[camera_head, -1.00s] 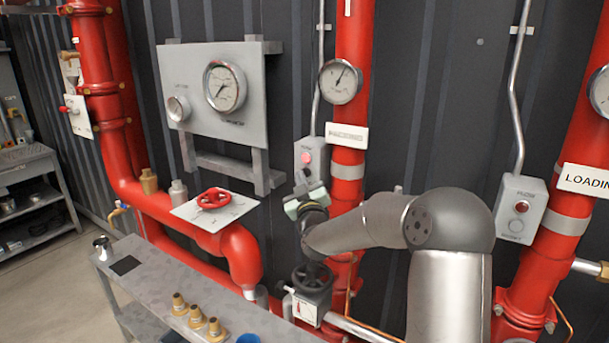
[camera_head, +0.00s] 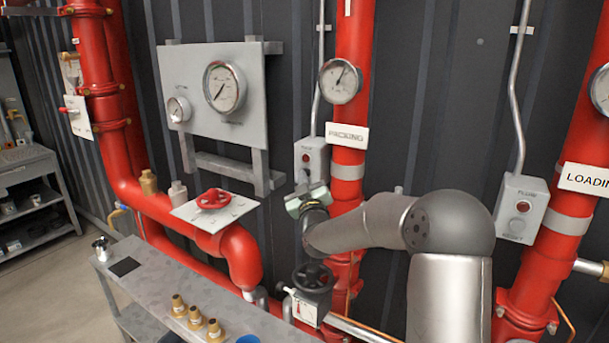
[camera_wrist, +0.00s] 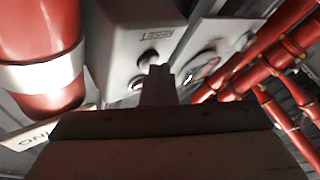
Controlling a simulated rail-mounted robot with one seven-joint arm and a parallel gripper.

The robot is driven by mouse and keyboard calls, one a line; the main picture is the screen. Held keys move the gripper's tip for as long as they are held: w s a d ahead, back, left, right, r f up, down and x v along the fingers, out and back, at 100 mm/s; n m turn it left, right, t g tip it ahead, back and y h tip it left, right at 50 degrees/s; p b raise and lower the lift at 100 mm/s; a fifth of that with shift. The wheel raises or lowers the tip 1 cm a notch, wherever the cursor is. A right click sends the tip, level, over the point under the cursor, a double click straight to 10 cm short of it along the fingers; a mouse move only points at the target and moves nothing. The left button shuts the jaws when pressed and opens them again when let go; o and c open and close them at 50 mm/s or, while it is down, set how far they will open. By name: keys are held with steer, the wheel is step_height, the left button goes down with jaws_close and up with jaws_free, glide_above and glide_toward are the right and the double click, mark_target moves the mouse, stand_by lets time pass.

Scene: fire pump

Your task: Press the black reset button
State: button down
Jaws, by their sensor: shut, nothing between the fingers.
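The black reset button (camera_wrist: 148,57) shows in the wrist view next to the RESET lettering on a grey control box (camera_wrist: 115,35). My gripper (camera_wrist: 158,70) is shut and empty. Its fingertips are right at the button and overlap its edge in the picture; whether they touch or press it I cannot tell. In the head view the same box (camera_head: 317,150) is mounted beside the red pipe labelled PACKING, with its lamp (camera_head: 306,158) dark. My gripper (camera_head: 303,182) is at the box's lower part there and hides the button.
A red vertical pipe (camera_head: 352,120) stands just right of the box. A gauge panel (camera_head: 210,115) and a red handwheel (camera_head: 214,198) are to the left. A black valve wheel (camera_head: 313,276) is below my gripper. A similar box (camera_head: 521,205) is at the right.

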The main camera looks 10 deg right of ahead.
steer(key=shift+s+a+b, duration=0.6)
steer(key=shift+s+b, duration=0.05)
steer(key=shift+b, duration=0.1)
steer(key=shift+s+a+b, duration=1.6)
steer(key=shift+s+a, duration=0.15)
steer(key=s+a+f+g+y, duration=0.2)
steer(key=s+a+f+g, duration=0.2)
steer(key=s+f+g, duration=0.65)
steer(key=s+d+f+m+g, duration=0.1)
steer(key=s+f+g, duration=0.2)
steer(key=s, duration=0.8)
steer(key=s+d+f+m+g, duration=0.1)
steer(key=s+f+g, duration=0.3)
steer(key=s, duration=0.7)
steer(key=s+d+f+m+g+h, duration=0.1)
steer(key=s+f+m+g, duration=0.1)
steer(key=s, duration=0.9)
step_height(320, 180, down, 2)
steer(key=shift+d+f+m+g, duration=0.1)
steer(key=shift+d+m+g, duration=0.25)
steer(key=shift+g, duration=0.4)
